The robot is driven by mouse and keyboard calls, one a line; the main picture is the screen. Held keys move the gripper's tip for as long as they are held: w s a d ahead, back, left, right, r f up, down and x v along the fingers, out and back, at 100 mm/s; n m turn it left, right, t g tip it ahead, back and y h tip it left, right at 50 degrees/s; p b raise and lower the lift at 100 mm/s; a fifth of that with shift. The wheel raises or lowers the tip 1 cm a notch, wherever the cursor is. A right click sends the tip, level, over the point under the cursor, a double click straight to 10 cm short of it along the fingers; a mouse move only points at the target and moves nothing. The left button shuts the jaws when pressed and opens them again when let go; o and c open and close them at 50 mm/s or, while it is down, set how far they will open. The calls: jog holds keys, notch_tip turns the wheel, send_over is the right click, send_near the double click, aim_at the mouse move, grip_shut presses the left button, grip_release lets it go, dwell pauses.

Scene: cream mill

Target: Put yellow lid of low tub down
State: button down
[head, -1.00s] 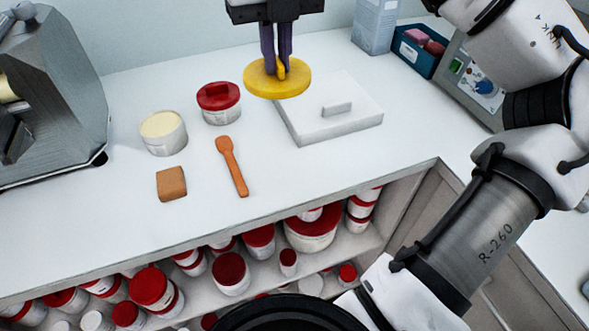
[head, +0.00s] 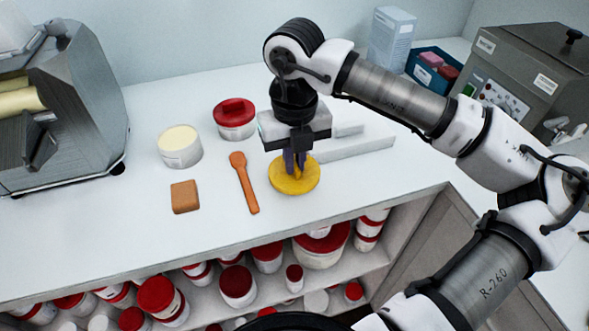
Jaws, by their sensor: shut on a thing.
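My gripper (head: 298,161) is shut on the knob of the yellow lid (head: 294,184). The lid is a flat round disc, level, at the counter surface near the front edge, right of the orange spatula. I cannot tell whether its underside touches the counter. An open low white tub with cream contents (head: 180,149) stands to the left. Its top is uncovered.
A red-lidded tub (head: 234,117) stands behind the spatula (head: 244,184). A brown block (head: 185,197) lies at the front left. A white slab (head: 352,145) is partly hidden behind my gripper. A metal machine (head: 75,90) stands at the far left.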

aim_at(295, 175)
jog(key=shift+f, duration=1.9)
jog(key=shift+f, duration=0.15)
jog(key=c, duration=1.5)
grip_release()
jog(key=shift+c, duration=0.2)
jog(key=shift+r+p, duration=0.35)
jog(key=shift+p, duration=0.05)
jog(key=shift+r+b, duration=0.35)
jog(key=shift+b, duration=0.05)
notch_tip(295, 175, up, 11)
jog(key=shift+b, duration=0.85)
